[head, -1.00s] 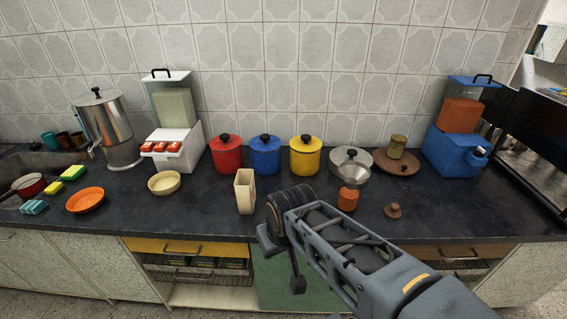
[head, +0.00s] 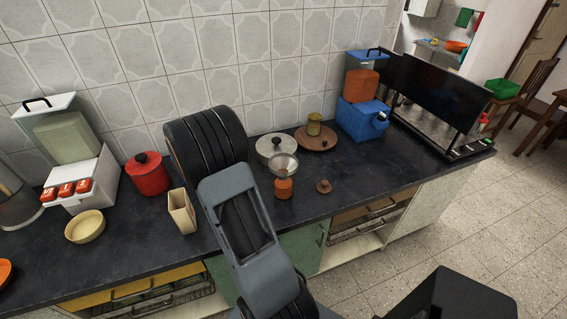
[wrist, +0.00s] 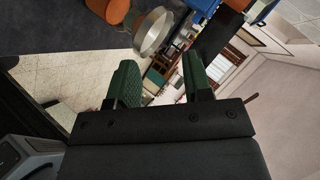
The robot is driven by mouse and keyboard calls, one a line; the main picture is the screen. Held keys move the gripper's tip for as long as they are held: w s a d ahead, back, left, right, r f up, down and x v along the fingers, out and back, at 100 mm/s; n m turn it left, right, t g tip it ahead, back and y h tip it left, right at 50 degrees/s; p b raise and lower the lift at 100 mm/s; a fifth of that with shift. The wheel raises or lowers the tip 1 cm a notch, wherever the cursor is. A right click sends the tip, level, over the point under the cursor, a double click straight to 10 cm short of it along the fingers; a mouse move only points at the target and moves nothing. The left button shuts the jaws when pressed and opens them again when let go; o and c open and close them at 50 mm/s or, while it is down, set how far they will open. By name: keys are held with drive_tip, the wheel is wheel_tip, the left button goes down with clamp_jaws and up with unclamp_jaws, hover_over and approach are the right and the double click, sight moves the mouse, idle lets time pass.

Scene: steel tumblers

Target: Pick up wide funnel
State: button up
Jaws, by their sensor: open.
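The wide funnel (head: 285,166) is a silvery metal cone, mouth up, standing on a small orange bottle (head: 284,187) near the middle of the counter. In the wrist view the funnel's metal rim (wrist: 151,33) shows beyond my fingertips, with the orange bottle (wrist: 108,10) at the top edge. My gripper (wrist: 162,76) has two green-padded fingers, spread apart with nothing between them. It is apart from the funnel. In the head view my arm stands left of the funnel, and the fingers are hidden there.
A steel lidded pot (head: 270,147) stands close behind the funnel. A brown plate with a jar (head: 314,125), a blue container (head: 362,120) and a small brown knobbed piece (head: 323,187) are to its right. A cream holder (head: 182,211) is left. The counter front right of the bottle is mostly clear.

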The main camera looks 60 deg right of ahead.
sight(277, 172)
drive_tip(key=s+d+f+m+g, duration=0.1)
drive_tip(key=s, duration=0.1)
drive_tip(key=s+d+f+g+y+p, duration=0.1)
drive_tip(key=s+d+f, duration=0.1)
drive_tip(key=s+d+f+m+g+y, duration=0.1)
drive_tip(key=s+f, duration=0.1)
drive_tip(key=s, duration=0.1)
drive_tip(key=shift+s+d+f+m+g, duration=0.1)
drive_tip(key=shift+d+f+m+g, duration=0.05)
drive_tip(key=shift+d+m+g, duration=0.2)
drive_tip(key=shift+p+x, duration=0.75)
drive_tip(key=shift+x, duration=2.8)
drive_tip(key=shift+c, duration=0.4)
clamp_jaws()
